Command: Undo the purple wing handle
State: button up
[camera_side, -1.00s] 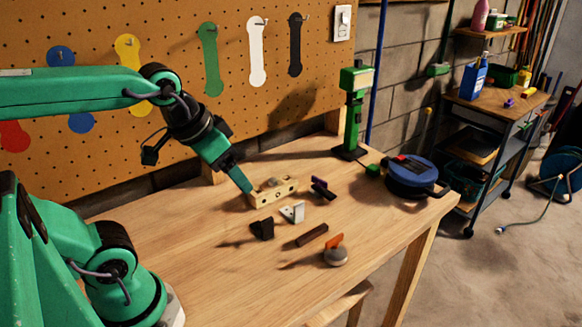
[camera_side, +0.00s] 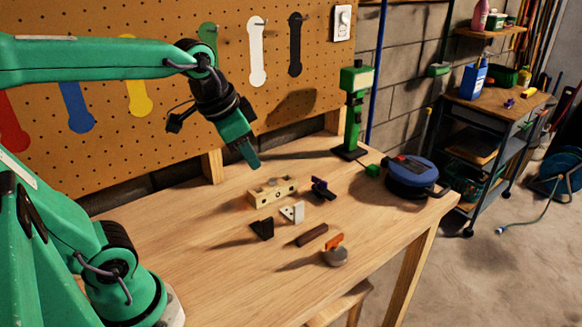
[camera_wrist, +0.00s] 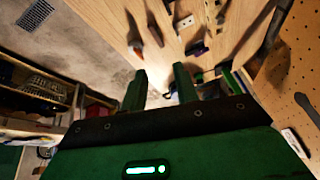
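A dark fixture with a purple wing handle (camera_side: 320,184) lies on the wooden table, just right of a pale wooden block (camera_side: 272,191) with holes. The purple handle also shows small in the wrist view (camera_wrist: 198,48). My gripper (camera_side: 252,165) hangs in the air above and behind the wooden block, apart from it and from the handle. In the wrist view its two fingers (camera_wrist: 160,88) are spread with a gap between them and hold nothing. How the wing handle is fastened is too small to tell.
Near the handle are a white bracket (camera_side: 293,212), a black bracket (camera_side: 262,229), a dark bar (camera_side: 311,235) and a grey knob with an orange wing (camera_side: 335,254). A green stand (camera_side: 353,115) and a blue round case (camera_side: 412,176) stand behind and right. The front left table is clear.

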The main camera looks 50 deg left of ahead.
jog(key=w+a+m+g, duration=0.1)
jog(key=w+a+m, duration=0.15)
jog(key=w, duration=0.65)
jog(key=m+g, duration=0.4)
jog(key=m, duration=0.7)
send_over(319, 179)
jog(key=shift+n, duration=0.25)
notch_tip(319, 179, down, 16)
jog(key=shift+s+d+r, duration=0.1)
jog(key=shift+d+r, duration=0.05)
jog(key=shift+r, duration=0.05)
jog(key=shift+f, duration=0.35)
jog(key=shift+f, duration=0.1)
jog(key=shift+f, duration=3.8)
